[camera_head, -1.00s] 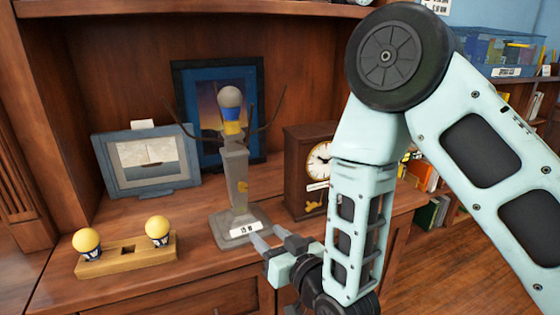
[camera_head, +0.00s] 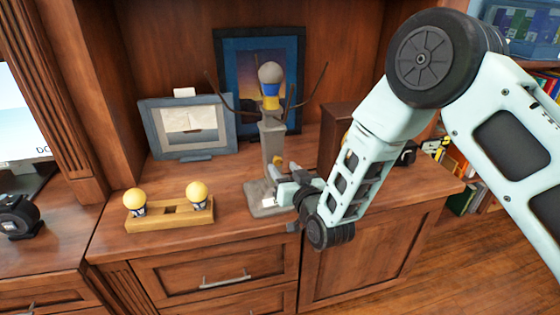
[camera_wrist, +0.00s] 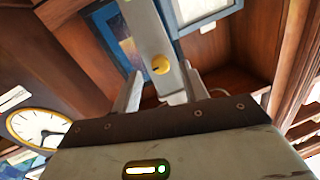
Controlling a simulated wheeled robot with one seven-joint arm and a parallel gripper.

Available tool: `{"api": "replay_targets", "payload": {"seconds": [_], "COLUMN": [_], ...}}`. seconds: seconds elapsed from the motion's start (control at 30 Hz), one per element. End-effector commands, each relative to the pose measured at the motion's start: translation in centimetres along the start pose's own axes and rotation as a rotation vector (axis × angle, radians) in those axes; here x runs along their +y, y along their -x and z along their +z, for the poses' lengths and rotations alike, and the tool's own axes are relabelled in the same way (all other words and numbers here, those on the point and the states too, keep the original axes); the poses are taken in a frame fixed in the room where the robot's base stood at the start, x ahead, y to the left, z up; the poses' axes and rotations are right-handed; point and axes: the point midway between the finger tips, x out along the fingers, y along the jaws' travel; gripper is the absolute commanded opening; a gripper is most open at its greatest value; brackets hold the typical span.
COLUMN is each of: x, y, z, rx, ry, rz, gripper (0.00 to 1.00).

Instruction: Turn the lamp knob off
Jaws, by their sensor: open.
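The lamp (camera_head: 271,135) is a grey post on a square base with thin dark side branches and a grey, yellow and blue bulb (camera_head: 270,77) on top. Its yellow round knob (camera_head: 277,160) sits low on the front of the post. In the wrist view the knob (camera_wrist: 160,64) shows a dark slot and lies just beyond the gap between my fingertips. My gripper (camera_head: 281,183) is open and empty, close in front of the post, and hides part of the base. The wrist view shows both gripper fingers (camera_wrist: 160,88) apart, neither clearly touching the knob.
A wooden holder (camera_head: 172,224) with two yellow bulbs stands left of the lamp. A grey-blue picture frame (camera_head: 150,112) and a dark-framed picture (camera_head: 298,50) stand behind. A clock box (camera_head: 333,130), its dial (camera_wrist: 38,126) visible in the wrist view, stands right.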

Motion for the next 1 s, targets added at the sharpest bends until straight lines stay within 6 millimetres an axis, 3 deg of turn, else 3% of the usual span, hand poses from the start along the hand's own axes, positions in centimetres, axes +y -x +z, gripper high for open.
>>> {"api": "replay_targets", "payload": {"seconds": [0.23,0.6,0.77,1.0], "x": [0.0,0.0,0.0,0.0], "y": [-2.9,-3.4,-3.4,-3.4], "z": [-0.1,0.0,0.0,0.0], "rx": [0.001,0.0,0.0,-0.001], "ry": [0.0,0.0,0.0,0.007], "rz": [0.0,0.0,0.0,-0.001], "gripper": [0.44,0.44,0.02,0.0]}}
